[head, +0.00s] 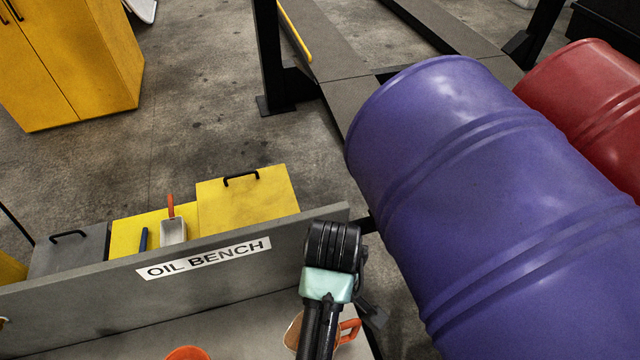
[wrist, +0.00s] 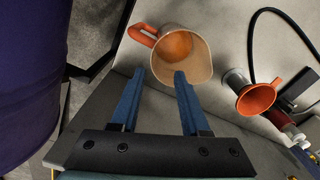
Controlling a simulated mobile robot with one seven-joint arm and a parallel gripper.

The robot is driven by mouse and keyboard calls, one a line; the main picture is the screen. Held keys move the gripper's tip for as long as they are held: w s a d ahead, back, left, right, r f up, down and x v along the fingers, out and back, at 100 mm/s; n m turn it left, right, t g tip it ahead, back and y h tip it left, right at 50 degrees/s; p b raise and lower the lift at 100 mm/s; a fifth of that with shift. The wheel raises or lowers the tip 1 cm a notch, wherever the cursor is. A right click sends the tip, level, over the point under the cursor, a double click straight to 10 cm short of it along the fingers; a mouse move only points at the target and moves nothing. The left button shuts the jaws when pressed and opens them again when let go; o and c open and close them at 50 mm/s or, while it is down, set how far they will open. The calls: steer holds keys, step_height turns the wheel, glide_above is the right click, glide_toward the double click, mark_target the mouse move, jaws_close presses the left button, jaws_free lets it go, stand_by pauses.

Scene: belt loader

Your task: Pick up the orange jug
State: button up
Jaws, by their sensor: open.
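The jug (wrist: 200,48) has a pale tan body, an orange inside bottom and an orange handle. In the wrist view it stands at the top centre, its mouth facing the camera and its handle on the left. In the head view the jug (head: 293,331) is at the bottom, largely hidden by my arm, with its handle showing at the right. My gripper (wrist: 160,76) is open and empty, its two blue fingers apart. The fingertips appear at the jug's near rim; I cannot tell whether they touch it. The fingers are not clear in the head view.
An orange funnel (wrist: 257,98) stands right of the jug, near a black hose (wrist: 251,45) and small bottles. The bench's grey back panel (head: 220,264) reads OIL BENCH.

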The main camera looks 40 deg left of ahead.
step_height(320, 180, down, 11)
steer(key=d+p, duration=0.1)
steer(key=shift+w, duration=0.4)
steer(key=shift+c, duration=0.2)
jaws_close()
steer(key=shift+w+r, duration=0.1)
stand_by(1.1)
